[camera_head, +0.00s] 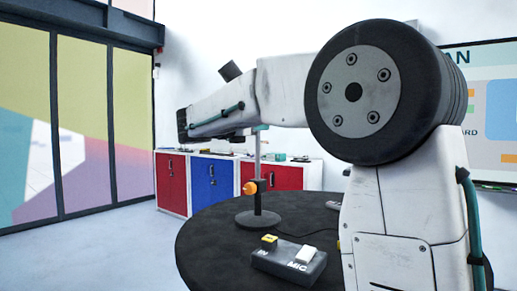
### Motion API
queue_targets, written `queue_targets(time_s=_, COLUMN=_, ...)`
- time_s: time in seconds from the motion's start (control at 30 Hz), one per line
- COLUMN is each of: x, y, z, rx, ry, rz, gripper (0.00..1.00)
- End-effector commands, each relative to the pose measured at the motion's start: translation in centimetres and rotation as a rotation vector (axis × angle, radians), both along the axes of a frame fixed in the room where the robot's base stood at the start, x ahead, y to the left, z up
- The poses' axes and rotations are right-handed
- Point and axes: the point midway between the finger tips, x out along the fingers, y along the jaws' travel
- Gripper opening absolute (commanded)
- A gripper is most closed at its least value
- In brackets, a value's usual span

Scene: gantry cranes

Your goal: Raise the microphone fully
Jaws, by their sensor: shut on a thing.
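A stand (257,192) with a thin grey pole, an orange knob and a round dark base stands upright on the round black table (205,262). The upper pole runs up behind my white forearm, which hides its top. A dark tilted cylinder (230,71) shows just above the forearm; it may be the microphone, but I cannot tell whether it joins the pole. My gripper and its fingertips are hidden behind my arm, so what they touch does not show.
A dark box (289,264) marked MIC, with a yellow button and a white switch, lies on the table in front of the stand. Red and blue cabinets (211,184) line the back wall. A board (490,105) hangs at right. The floor at left is clear.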

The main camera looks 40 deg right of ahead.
Motion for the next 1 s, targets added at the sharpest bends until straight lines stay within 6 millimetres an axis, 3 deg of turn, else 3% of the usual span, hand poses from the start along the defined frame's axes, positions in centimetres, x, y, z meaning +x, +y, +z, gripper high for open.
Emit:
queue_targets(time_s=0.1, x=0.0, y=0.0, z=0.9, rx=0.000, ry=0.000, rz=0.001, gripper=0.00)
queue_targets(time_s=0.37, x=0.0, y=0.0, z=0.9, rx=0.000, ry=0.001, rz=0.001, gripper=0.00)
queue_targets(time_s=0.4, x=0.0, y=0.0, z=0.9, rx=0.000, ry=0.001, rz=0.001, gripper=0.17)
queue_targets(time_s=0.47, x=0.0, y=0.0, z=0.9, rx=0.000, ry=0.001, rz=0.001, gripper=0.32)
queue_targets(time_s=0.77, x=0.0, y=0.1, z=0.9, rx=0.000, ry=0.001, rz=0.001, gripper=0.32)
queue_targets(time_s=1.0, x=-0.4, y=3.3, z=0.9, rx=0.000, ry=0.001, rz=0.004, gripper=0.32)
